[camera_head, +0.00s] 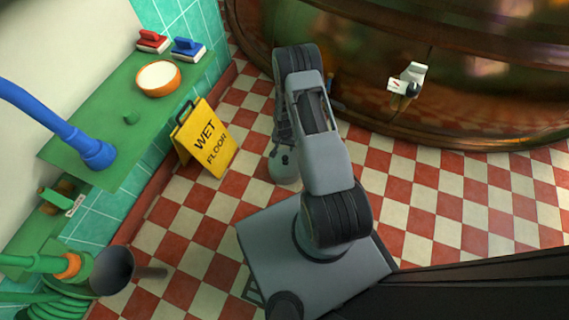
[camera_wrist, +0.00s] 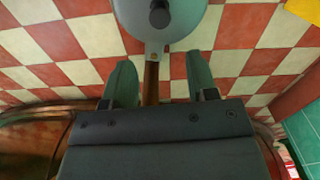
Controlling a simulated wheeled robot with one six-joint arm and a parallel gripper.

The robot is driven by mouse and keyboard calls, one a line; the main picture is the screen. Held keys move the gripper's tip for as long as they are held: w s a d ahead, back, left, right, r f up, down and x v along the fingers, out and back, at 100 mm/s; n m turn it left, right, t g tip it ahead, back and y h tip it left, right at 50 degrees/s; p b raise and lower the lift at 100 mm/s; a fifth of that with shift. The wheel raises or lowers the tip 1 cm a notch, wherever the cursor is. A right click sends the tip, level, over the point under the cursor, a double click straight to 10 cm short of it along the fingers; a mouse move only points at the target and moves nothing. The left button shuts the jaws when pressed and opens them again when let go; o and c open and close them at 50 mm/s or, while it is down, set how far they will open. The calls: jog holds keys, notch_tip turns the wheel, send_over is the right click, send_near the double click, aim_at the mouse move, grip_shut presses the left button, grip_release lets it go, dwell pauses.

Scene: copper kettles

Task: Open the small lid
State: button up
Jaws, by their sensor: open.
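A pale grey round lid (camera_wrist: 172,36) with a dark knob (camera_wrist: 158,14) is at the top of the wrist view, cut off by its edge. A brown bar (camera_wrist: 151,82), like a handle or pipe, runs from its near side towards my gripper. My gripper (camera_wrist: 161,80) is open, with its two green fingers on either side of that bar in the picture. I cannot tell whether they touch it. In the head view a pale rounded object (camera_head: 284,172), apparently the same one, sits beside my arm, which partly hides it. My gripper is mostly hidden there.
A yellow wet floor sign (camera_head: 207,141) stands left of my arm on the red and white checked floor. A large copper vessel (camera_head: 470,125) curves behind, bearing a small white fitting (camera_head: 411,78). A green counter (camera_head: 122,112) holds brushes and a bowl (camera_head: 159,80).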

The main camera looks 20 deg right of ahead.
aim_at(285, 158)
notch_tip(285, 158, down, 14)
jog(key=b, duration=0.5)
jog(key=shift+r+b, duration=0.25)
jog(key=shift+b, duration=0.05)
grip_shut()
jog(key=shift+s+a, duration=0.1)
